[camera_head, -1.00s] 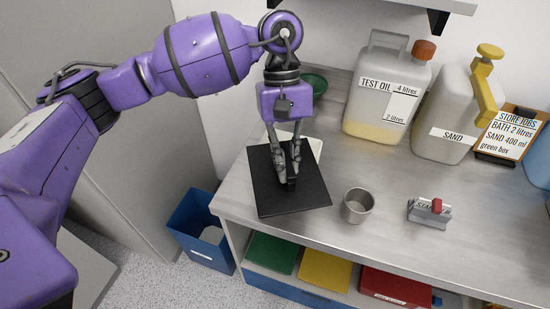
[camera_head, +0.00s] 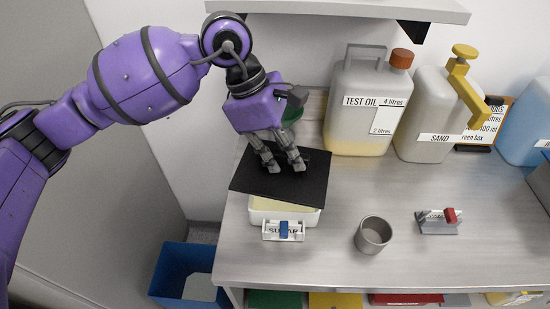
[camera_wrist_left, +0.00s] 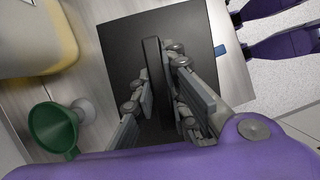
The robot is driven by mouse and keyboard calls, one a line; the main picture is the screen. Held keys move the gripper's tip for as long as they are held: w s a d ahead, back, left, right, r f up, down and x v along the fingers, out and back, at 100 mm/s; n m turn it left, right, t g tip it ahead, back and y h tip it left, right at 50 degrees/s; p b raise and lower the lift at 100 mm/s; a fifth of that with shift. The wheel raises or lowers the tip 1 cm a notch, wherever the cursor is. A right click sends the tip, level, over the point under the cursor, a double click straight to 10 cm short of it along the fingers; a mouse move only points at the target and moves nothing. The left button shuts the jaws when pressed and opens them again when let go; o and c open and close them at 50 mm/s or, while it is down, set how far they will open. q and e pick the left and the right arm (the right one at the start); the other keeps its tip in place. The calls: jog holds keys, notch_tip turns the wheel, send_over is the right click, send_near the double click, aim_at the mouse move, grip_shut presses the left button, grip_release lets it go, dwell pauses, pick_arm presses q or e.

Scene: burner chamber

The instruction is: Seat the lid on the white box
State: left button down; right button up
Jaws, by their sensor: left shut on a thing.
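My left gripper (camera_head: 284,166) is shut on the raised handle of the black square lid (camera_head: 312,188). The handle (camera_wrist_left: 152,60) stands between the fingers in the left wrist view. The lid is roughly level and lies over the back part of the white box (camera_head: 312,217). The front wall and part of the pale yellowish inside of the box show below the lid's front edge. The rest of the box is hidden under the lid. I cannot tell whether lid and box touch. My right gripper is not in view.
A small stand with a blue lever (camera_head: 283,230) is directly in front of the box. A grey metal cup (camera_head: 373,235) and a red-lever stand (camera_head: 440,221) are to the right. The TEST OIL jug (camera_head: 362,110) and SAND jug (camera_head: 430,125) stand behind. A green funnel (camera_wrist_left: 53,130) is near the lid.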

aim_at(285, 168)
pick_arm(q)
jog(key=shift+w+a+n+t, duration=0.1)
jog(key=shift+w+n+t, duration=0.2)
jog(key=shift+n, duration=0.2)
jog(key=shift+r+n, duration=0.1)
jog(key=shift+n, duration=0.3)
jog(key=shift+d, duration=0.2)
jog(key=shift+s+d+r, duration=0.1)
jog(key=shift+s+d, duration=0.15)
jog(key=shift+d, duration=0.05)
jog(key=shift+w, duration=0.1)
jog(key=shift+a, duration=0.2)
jog(key=shift+f+b, duration=0.4)
jog(key=shift+f, duration=0.95)
notch_tip(285, 168, down, 2)
jog(key=shift+f+b, duration=0.25)
jog(key=shift+b, duration=0.15)
jog(key=shift+f, duration=0.35)
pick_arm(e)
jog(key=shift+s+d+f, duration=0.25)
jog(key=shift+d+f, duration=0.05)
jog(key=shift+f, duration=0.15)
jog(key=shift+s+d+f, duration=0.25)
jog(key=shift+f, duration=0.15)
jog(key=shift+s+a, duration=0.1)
